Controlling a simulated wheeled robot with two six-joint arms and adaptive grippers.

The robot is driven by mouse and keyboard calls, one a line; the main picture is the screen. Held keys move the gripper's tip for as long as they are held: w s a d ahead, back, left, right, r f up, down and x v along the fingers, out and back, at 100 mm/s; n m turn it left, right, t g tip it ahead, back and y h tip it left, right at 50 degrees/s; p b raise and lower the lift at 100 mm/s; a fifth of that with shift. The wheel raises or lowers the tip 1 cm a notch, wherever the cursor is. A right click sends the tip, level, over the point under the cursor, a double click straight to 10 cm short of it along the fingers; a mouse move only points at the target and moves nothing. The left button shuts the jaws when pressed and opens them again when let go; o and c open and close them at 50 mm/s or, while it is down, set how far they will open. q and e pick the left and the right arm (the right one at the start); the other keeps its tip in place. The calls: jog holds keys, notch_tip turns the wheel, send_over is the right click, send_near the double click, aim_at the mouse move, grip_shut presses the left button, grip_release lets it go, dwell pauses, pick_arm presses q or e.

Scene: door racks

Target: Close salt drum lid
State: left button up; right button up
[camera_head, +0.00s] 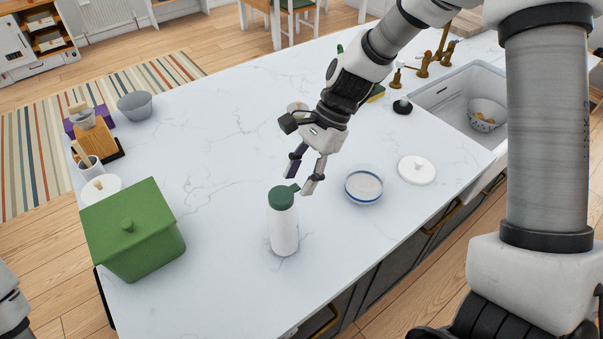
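The salt drum (284,232) is a white, upright cylinder on the white worktop near its front edge. Its green lid (281,198) sits on top, with a small green flap jutting out to the upper right. I cannot tell how far the flap stands open. My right gripper (299,185) points down just above and to the right of the lid. Its two fingers are apart, with the flap close to or between the fingertips. I cannot tell whether they touch. My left gripper is out of view.
A green lidded box (133,232) stands at the left. A sink (458,100) is at the right. The middle of the worktop is clear.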

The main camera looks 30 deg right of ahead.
jog(key=shift+d, duration=0.1)
jog(key=v, duration=1.2)
jog(key=shift+w, duration=0.1)
